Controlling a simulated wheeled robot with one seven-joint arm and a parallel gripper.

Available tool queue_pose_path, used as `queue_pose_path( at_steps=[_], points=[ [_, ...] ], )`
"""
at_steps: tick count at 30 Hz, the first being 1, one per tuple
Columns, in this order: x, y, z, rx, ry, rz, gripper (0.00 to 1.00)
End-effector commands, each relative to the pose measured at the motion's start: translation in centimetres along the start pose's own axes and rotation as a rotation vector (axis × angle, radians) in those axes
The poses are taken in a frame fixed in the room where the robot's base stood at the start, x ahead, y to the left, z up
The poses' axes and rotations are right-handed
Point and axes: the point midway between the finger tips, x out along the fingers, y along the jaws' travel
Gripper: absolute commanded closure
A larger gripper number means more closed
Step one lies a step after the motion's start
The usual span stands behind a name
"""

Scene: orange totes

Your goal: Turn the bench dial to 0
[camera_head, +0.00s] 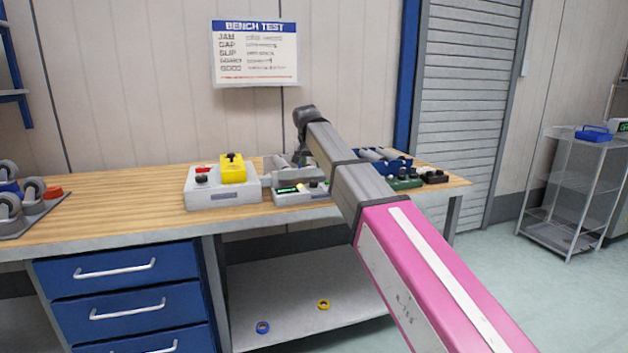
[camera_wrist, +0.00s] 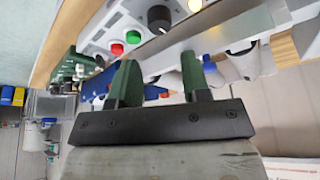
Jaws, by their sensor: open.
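A black round dial (camera_wrist: 158,17) on a pale panel shows at the top of the wrist view, beside a red button (camera_wrist: 117,48) and a green button (camera_wrist: 133,37). Its setting cannot be read. My gripper (camera_wrist: 158,72) has two green fingers, spread apart with nothing held between them. The dial lies beyond the fingertips and apart from them. In the head view, a grey console (camera_head: 295,197) with a lit green display stands on the bench, partly behind my arm. My gripper cannot be made out clearly there.
On the bench (camera_head: 140,205), a white box (camera_head: 222,195) with a black knob stands left of the console, with a yellow box (camera_head: 233,170) on it. A blue bin (camera_head: 392,164) and a green box (camera_head: 404,181) stand right. Bare wood lies at left-centre.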

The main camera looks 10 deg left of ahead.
Motion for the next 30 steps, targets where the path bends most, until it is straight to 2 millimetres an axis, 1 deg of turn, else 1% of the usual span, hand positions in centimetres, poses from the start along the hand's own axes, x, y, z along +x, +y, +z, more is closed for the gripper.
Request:
queue_pose_path(
  at_steps=[1, 6, 12, 15, 18, 27, 28, 29, 30],
  points=[
    [1.0, 0.0, 0.0, 0.000, -0.002, 0.001, 0.57],
    [4.1, 0.1, 0.0, 0.000, -0.002, 0.001, 0.57],
    [6.9, 0.0, 0.0, 0.000, -0.001, 0.001, 0.57],
    [7.9, 0.0, 0.0, 0.000, -0.001, 0.000, 0.57],
    [8.4, 0.0, 0.0, 0.000, 0.000, 0.000, 0.57],
    [8.6, 0.0, 0.0, 0.000, 0.000, 0.000, 0.57],
    [8.6, 0.0, 0.0, 0.000, 0.000, 0.000, 0.60],
    [8.6, 0.0, 0.0, 0.000, 0.000, 0.000, 0.70],
    [8.6, 0.0, 0.0, 0.000, 0.000, 0.000, 0.83]
  ],
)
